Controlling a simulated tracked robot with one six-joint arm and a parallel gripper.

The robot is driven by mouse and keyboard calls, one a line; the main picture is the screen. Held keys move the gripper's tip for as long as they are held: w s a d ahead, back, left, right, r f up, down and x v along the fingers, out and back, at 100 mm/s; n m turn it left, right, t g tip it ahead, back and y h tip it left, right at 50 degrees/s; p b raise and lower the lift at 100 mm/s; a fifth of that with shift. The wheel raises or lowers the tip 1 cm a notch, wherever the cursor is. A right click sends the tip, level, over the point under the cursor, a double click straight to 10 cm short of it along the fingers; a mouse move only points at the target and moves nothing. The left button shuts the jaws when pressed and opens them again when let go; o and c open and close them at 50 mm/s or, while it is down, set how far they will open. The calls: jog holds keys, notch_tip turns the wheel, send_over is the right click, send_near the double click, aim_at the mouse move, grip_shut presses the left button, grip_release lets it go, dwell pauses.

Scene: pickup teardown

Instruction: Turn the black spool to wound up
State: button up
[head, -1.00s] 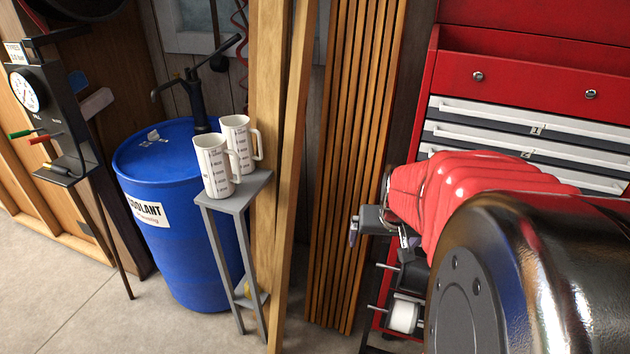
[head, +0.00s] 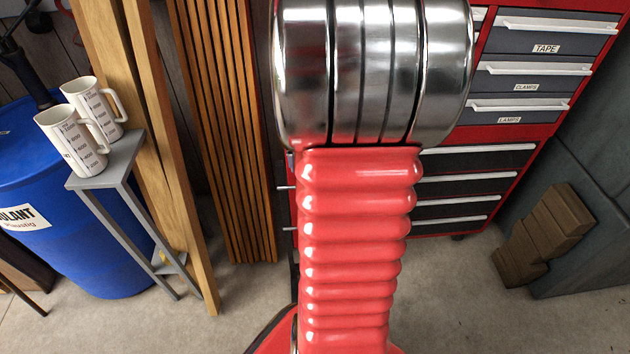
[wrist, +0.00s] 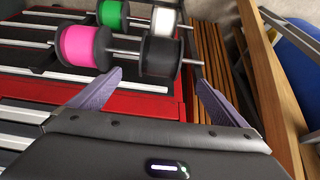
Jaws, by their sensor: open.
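In the wrist view the black spool (wrist: 160,57) sits on a thin metal rod, at the right end of the lower pair of spools. My gripper (wrist: 158,76) is open, with its two purple-grey fingers wide apart. The black spool shows ahead of the gap between the fingertips, and nothing is held. I cannot tell the exact distance, and the fingers do not visibly touch the spool. In the head view my arm hides the spool and the gripper. How far the spool is wound cannot be told.
A magenta spool (wrist: 78,46) shares the black spool's rod. A green spool (wrist: 113,13) and a white spool (wrist: 163,22) are on the rod behind. The red tool chest (head: 545,128) stands behind them. Wooden slats (head: 225,120), a stand (head: 112,160) with two jugs, and a blue drum (head: 85,250) are left.

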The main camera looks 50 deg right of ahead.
jog(key=shift+x, duration=6.75)
jog(key=shift+c, duration=0.5)
jog(key=c, duration=0.9)
jog(key=shift+a, duration=0.25)
jog(key=shift+c, duration=0.2)
jog(key=shift+d, duration=0.15)
jog(key=shift+s, duration=0.1)
jog(key=shift+s+d+f, duration=0.1)
jog(key=shift+d, duration=0.05)
